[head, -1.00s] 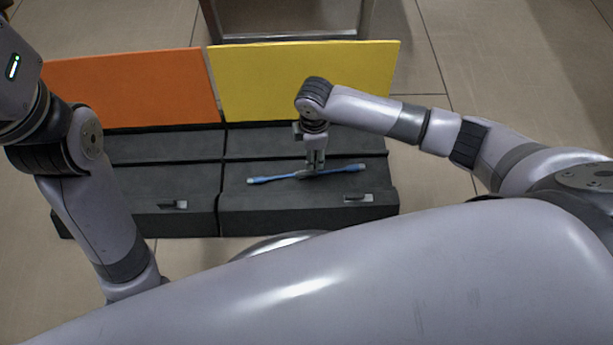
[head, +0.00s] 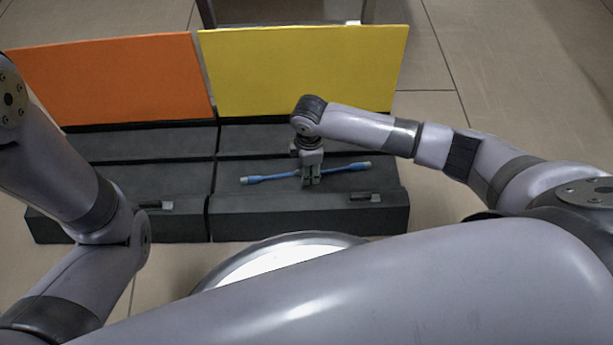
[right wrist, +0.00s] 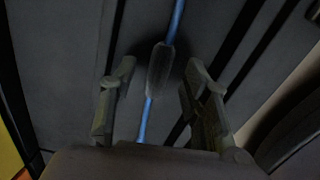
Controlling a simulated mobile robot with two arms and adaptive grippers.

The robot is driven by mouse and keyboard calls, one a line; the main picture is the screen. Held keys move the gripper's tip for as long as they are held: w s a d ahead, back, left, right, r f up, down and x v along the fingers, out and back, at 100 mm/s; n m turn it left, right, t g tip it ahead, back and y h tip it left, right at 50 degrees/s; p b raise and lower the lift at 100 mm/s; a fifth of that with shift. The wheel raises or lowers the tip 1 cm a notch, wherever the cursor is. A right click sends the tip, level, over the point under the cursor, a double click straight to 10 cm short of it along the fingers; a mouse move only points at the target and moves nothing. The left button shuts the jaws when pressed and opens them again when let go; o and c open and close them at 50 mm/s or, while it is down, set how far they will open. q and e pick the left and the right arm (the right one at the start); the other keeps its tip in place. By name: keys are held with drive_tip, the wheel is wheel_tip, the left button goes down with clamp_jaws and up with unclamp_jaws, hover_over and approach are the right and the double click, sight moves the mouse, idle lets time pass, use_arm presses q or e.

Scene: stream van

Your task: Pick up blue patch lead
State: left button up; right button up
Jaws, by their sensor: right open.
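The blue patch lead (head: 272,178) lies across the top of the right dark case, with pale plugs at its ends. A dark grey sleeve or tie around its middle (right wrist: 160,72) shows in the right wrist view. My right gripper (head: 311,183) points down over the middle of the lead. In the right wrist view its two fingers (right wrist: 158,92) are apart, one on each side of the lead, with gaps to both. Whether the fingertips touch the case cannot be told. My left arm is at the left, and its gripper is out of the picture.
The right dark case (head: 270,226) has a raised yellow panel (head: 300,68) behind it. The left dark case (head: 90,230) has a raised orange panel (head: 110,85). Each case has a latch on its front. Tiled floor (head: 510,80) is clear at the right.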

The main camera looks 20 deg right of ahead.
drive_tip(key=shift+f+b, duration=0.3)
drive_tip(key=shift+f, duration=0.45)
drive_tip(key=shift+r, duration=0.1)
clamp_jaws()
